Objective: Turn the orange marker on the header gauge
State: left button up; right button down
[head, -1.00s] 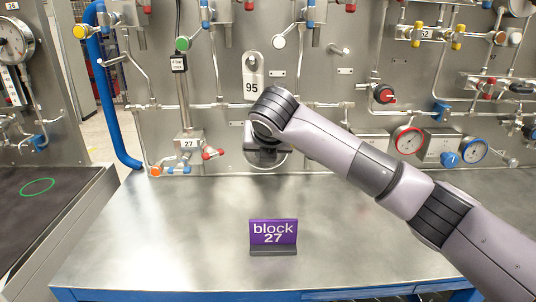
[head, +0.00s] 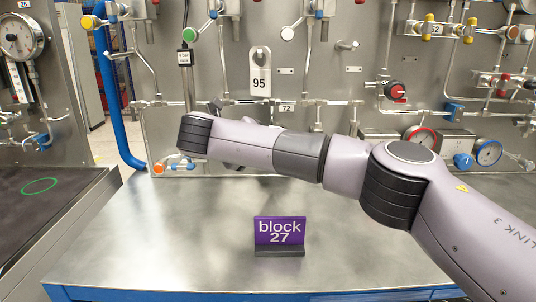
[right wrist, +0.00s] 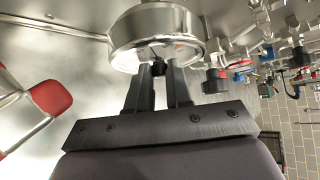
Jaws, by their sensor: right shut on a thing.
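A round metal gauge (right wrist: 150,22) fills the upper middle of the right wrist view, its face turned down toward my fingers and seen at a steep slant. My right gripper (right wrist: 158,78) is at that face, its two dark fingers close together on a small dark knob (right wrist: 159,70) at the face. Small reddish marks show on the face, but I cannot tell whether one is the orange marker. In the head view my right arm covers the gauge and most of the gripper. My left gripper is not in view.
A red-ended valve handle (right wrist: 50,97) stands left of my fingers in the right wrist view. Pipes and valves cover the panel (head: 318,75). A purple "block 27" sign (head: 280,231) stands on the metal bench (head: 150,235), otherwise clear in front.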

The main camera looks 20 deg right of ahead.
jog(key=n+h+b, duration=0.1)
jog(key=n+h, duration=0.1)
jog(key=f+n+t+h+b, duration=0.1)
jog(key=n+h+b, duration=0.1)
jog(key=h, duration=0.1)
jog(key=shift+a, duration=0.15)
jog(key=shift+b, duration=0.3)
dwell(0.5)
jog(key=c, duration=1)
grip_release()
jog(key=shift+c, duration=0.2)
